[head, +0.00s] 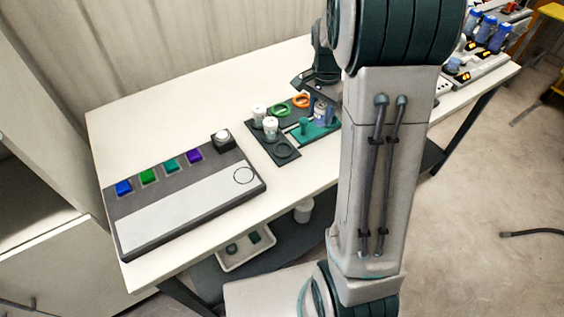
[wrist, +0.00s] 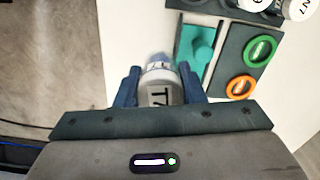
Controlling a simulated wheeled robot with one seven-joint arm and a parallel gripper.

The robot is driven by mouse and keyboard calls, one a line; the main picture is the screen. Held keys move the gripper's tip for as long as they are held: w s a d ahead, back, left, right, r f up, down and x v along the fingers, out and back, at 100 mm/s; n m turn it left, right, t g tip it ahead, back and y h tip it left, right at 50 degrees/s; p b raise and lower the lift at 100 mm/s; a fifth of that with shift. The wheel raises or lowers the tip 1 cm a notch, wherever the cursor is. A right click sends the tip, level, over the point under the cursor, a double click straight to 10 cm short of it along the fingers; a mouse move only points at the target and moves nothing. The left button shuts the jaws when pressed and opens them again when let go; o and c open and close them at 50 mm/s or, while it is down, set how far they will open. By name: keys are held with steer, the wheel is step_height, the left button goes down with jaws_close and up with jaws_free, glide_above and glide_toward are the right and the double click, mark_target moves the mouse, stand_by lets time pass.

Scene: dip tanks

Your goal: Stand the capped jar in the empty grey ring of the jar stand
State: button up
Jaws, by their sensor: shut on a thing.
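My gripper (wrist: 158,92) is shut on the jar (wrist: 160,86), whose pale top bears dark marks like "T7"; its blue fingers are on either side. In the head view the held jar (head: 321,113) is partly hidden by my arm, near the teal tray. The dark jar stand (head: 262,146) is left of it. Its empty grey ring (head: 283,150) is at the near end. The green ring (head: 281,110) and the orange ring (head: 301,100) also look empty. I cannot make out the grey ring in the wrist view.
Two white-capped jars (head: 270,126) stand along the left of the stand. A teal tray (head: 318,131) with a teal upright piece lies right of the stand. A grey panel with coloured blocks (head: 180,205) fills the left of the table. Blue-topped items (head: 487,27) stand far right.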

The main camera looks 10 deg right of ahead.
steer(key=shift+s+d+r+m+b, duration=0.25)
steer(key=shift+d+m, duration=0.1)
steer(key=shift+m, duration=0.15)
steer(key=shift+s+d+r+m+b, duration=0.2)
steer(key=shift+d+m, duration=0.15)
steer(key=shift+m, duration=0.15)
steer(key=shift+a, duration=0.2)
steer(key=a+f, duration=0.2)
steer(key=a, duration=0.1)
steer(key=w+a+f+p, duration=0.1)
steer(key=a+f, duration=0.1)
steer(key=a, duration=0.2)
steer(key=w+a+f+p, duration=0.1)
steer(key=a+f, duration=0.1)
steer(key=a, duration=0.1)
steer(key=shift+a+f, duration=0.15)
steer(key=shift+a, duration=0.1)
steer(key=shift+a+f, duration=0.15)
steer(key=shift+f, duration=0.05)
steer(key=shift+f+p, duration=0.35)
steer(key=shift+f, duration=1.6)
steer(key=shift+f, duration=0.2)
steer(key=o, duration=0.7)
